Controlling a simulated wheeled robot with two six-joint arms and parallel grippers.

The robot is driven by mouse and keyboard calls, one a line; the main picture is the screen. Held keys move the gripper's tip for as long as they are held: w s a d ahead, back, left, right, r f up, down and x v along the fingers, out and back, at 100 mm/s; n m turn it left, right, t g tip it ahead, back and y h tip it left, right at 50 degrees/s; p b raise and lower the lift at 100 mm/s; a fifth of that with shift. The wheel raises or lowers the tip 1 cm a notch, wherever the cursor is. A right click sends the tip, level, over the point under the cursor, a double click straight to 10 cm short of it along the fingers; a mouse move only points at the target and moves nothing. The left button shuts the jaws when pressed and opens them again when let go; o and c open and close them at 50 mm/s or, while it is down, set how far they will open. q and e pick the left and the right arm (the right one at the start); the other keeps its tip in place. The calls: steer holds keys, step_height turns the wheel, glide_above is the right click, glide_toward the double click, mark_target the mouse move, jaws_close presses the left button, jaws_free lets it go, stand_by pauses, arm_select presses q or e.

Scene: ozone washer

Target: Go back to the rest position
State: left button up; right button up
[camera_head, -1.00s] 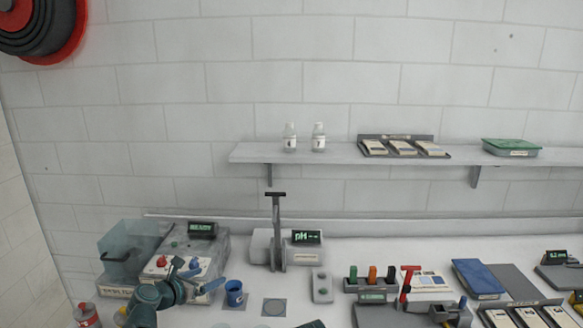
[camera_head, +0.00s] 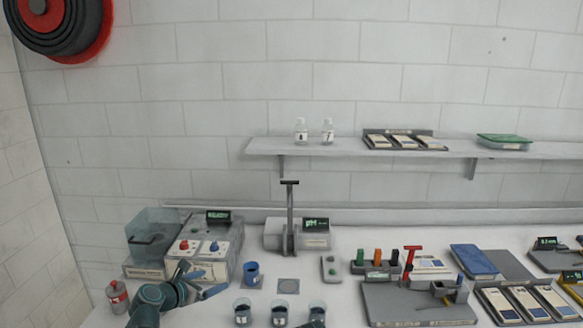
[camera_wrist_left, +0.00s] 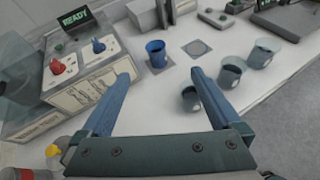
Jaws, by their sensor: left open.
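My left gripper (camera_head: 198,283) is at the lower left of the head view, in front of the ozone washer (camera_head: 208,250) with its red and blue knobs. In the left wrist view the gripper (camera_wrist_left: 160,92) has its two blue fingers wide apart with nothing between them. A blue cup (camera_head: 252,273) stands on a dark square pad just right of the gripper; it also shows beyond the fingers in the left wrist view (camera_wrist_left: 156,54). My right gripper cannot be made out in the head view.
Several clear cups with dark contents, one of them (camera_head: 279,312), stand at the front. A red-labelled bottle (camera_head: 117,297) is at the left edge. A pH meter (camera_head: 315,233), a tool rack (camera_head: 375,270) and a grey tray (camera_head: 420,310) stand farther right. A wall shelf (camera_head: 360,148) runs above.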

arm_select(q)
steer(key=s+d+f+m+g+y, duration=0.1)
steer(key=s+d+f+m+g, duration=0.65)
steer(key=m, duration=0.95)
steer(key=s+f+m+g+y, duration=0.3)
steer(key=s+f+m+y, duration=0.2)
steer(key=s+m, duration=0.8)
steer(key=s+d+f+m+g+b, duration=0.1)
steer(key=s+d+f+m+b, duration=0.2)
steer(key=s+d+f+b, duration=0.3)
steer(key=d+f+b, duration=0.3)
steer(key=d, duration=0.1)
steer(key=shift+d+f+m+y, duration=0.2)
steer(key=shift+f+m+y, duration=0.1)
steer(key=shift+y, duration=0.1)
